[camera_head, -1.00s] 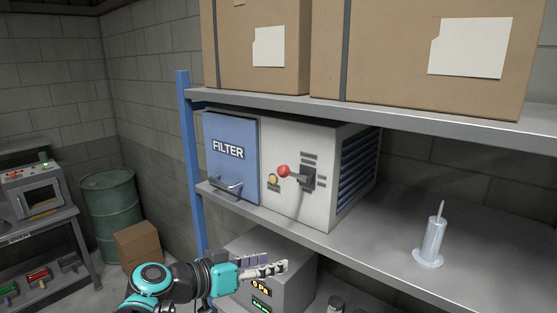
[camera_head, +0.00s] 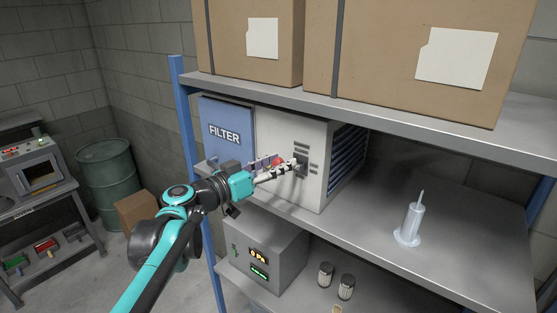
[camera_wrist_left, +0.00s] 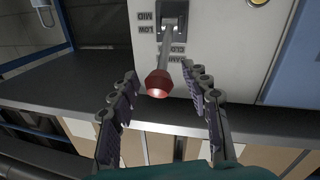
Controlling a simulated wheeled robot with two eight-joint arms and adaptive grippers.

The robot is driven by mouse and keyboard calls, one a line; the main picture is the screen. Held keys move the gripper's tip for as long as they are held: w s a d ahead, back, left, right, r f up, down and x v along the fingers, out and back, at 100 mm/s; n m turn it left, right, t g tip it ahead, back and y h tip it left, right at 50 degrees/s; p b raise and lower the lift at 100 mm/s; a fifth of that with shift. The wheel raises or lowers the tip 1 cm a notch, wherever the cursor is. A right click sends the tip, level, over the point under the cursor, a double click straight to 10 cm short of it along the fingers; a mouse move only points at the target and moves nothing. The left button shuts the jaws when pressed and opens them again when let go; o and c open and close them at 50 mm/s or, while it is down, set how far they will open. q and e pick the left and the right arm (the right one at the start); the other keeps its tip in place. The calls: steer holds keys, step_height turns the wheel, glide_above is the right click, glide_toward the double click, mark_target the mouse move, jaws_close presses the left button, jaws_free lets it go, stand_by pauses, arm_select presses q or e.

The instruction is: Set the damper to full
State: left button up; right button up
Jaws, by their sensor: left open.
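The damper lever is on the front of a white unit (camera_head: 300,133) on the middle shelf. Its red knob (camera_head: 278,160) is partly hidden by my left gripper (camera_head: 280,173). In the left wrist view, which is upside down, the grey lever (camera_wrist_left: 168,45) comes out of a dark slot (camera_wrist_left: 174,12), and its red knob (camera_wrist_left: 159,84) shows whole. The left gripper (camera_wrist_left: 160,108) is open, one finger on each side of the knob, with visible gaps. Labels MID, LOW and CLOSED lie beside the slot. My right gripper is not in view.
A blue FILTER panel (camera_head: 226,112) with a handle adjoins the unit on the left. A grey box with a lit display (camera_head: 260,258) and two small jars (camera_head: 326,275) stand on the shelf below. A pale spindle-like object (camera_head: 410,225) stands at right, with bare shelf around it.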

arm_select(q)
steer(key=shift+w+d, duration=0.1)
steer(key=shift+d, duration=0.05)
jaws_close()
steer(key=shift+f, duration=0.1)
step_height(320, 180, down, 10)
steer(key=m+t+h+b, duration=0.1)
steer(key=t+h+b, duration=0.2)
steer(key=b, duration=1.3)
steer(key=shift+m+t+h, duration=0.3)
steer(key=shift+m+h, duration=0.1)
steer(key=shift+h, duration=0.6)
